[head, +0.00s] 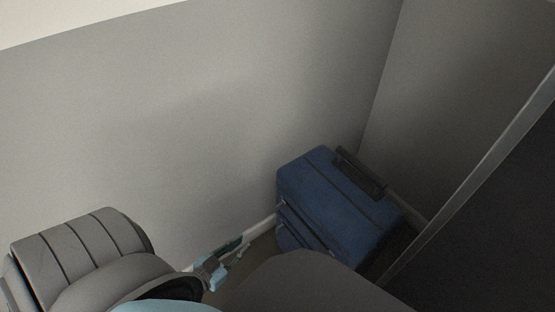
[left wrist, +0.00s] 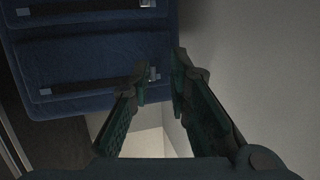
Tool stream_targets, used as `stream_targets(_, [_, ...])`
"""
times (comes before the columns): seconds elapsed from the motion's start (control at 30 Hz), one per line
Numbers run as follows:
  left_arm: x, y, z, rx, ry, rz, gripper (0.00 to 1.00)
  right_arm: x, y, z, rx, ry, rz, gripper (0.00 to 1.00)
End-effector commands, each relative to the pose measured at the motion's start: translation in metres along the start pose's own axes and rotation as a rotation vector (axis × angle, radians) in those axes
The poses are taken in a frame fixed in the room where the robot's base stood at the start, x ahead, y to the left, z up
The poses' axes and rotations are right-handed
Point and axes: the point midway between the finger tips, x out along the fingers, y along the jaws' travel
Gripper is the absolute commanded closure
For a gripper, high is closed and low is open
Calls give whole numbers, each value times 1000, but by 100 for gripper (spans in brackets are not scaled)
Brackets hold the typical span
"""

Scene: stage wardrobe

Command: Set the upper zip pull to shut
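A blue suitcase (head: 335,205) stands in the corner, its zipped face towards the left. The left wrist view shows part of that blue face (left wrist: 90,55) with two dark zip tracks. A small metal pull (left wrist: 154,74) is at the right end of the nearer track, and another pull (left wrist: 147,3) is at the picture's top edge. I cannot tell for sure which is the upper one. My left gripper (head: 241,249) is near the suitcase's left side. In the left wrist view its fingers (left wrist: 160,66) are apart, with the nearer pull showing between the tips; contact is unclear. My right gripper is not seen.
A grey wall (head: 190,110) runs close behind the suitcase, with a second wall (head: 450,90) to its right. A pale skirting board (head: 262,226) runs along the floor. A dark panel with a light edge (head: 470,195) stands at the right. The suitcase has a dark handle (head: 360,173).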

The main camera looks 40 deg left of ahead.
Motion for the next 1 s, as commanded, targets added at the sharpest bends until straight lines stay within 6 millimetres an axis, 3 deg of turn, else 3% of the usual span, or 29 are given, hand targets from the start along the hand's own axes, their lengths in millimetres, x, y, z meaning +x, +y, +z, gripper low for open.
stream_targets(0.03, [9, 1, 13, -1, 83, 21, 83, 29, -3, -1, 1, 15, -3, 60])
stream_targets(0.17, [10, 3, -12, -8, 231, 62, 83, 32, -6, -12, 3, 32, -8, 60])
stream_targets(0.37, [33, 5, -30, -11, 261, 68, 83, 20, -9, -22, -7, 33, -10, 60])
stream_targets(0.6, [101, 8, -45, -10, 260, 65, 83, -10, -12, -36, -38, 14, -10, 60])
stream_targets(0.7, [121, 10, -51, -11, 257, 65, 83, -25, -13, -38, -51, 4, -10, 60])
stream_targets(1.0, [146, 12, -58, -10, 253, 65, 83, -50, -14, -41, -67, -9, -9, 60])
